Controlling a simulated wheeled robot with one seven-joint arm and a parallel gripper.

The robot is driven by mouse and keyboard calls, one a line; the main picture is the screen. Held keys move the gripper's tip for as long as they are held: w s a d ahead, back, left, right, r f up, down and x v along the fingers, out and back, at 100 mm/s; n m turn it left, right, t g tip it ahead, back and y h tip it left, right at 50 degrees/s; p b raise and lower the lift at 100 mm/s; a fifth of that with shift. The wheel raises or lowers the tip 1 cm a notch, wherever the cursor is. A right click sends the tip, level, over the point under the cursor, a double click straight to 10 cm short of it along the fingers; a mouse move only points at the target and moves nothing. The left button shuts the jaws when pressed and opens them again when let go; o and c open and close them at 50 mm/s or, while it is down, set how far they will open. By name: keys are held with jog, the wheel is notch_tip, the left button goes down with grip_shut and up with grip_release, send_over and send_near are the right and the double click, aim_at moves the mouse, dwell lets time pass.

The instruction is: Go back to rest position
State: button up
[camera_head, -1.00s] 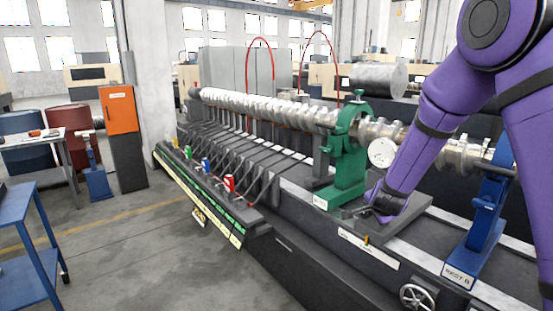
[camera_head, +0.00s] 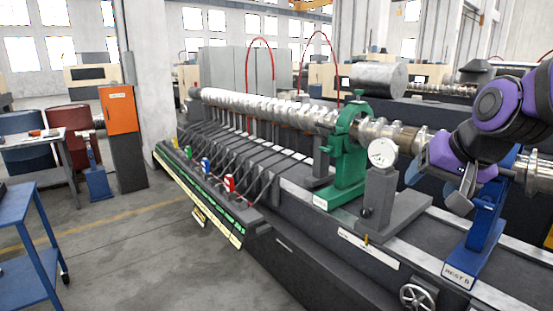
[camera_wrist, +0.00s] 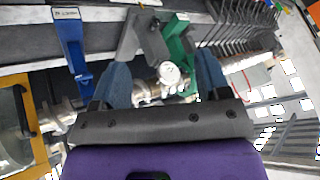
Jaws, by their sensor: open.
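My gripper (camera_head: 436,186) is open and empty, at the right in the head view, beside the dial gauge and in front of the blue rest. In the wrist view its two blue-grey fingers (camera_wrist: 163,85) are spread apart with nothing held between them. The dial gauge (camera_head: 383,153) stands upright on a grey block on the machine bed, apart from the fingers. In the wrist view its round white face (camera_wrist: 169,73) shows between the fingers, farther off. My purple arm comes in from the right edge of the head view.
A handwheel (camera_head: 417,297) sits on the front. A blue cart (camera_head: 22,215) and an orange cabinet (camera_head: 119,110) stand left. Floor between is clear.

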jog(key=s+d+r+n+g+h, duration=0.1)
jog(key=s+d+n, duration=0.1)
jog(key=s, duration=1.3)
jog(key=shift+s+d+r+n+g, duration=0.2)
jog(key=shift+s+r+n+g, duration=0.1)
jog(key=shift+n, duration=0.6)
jog(key=shift+w, duration=0.15)
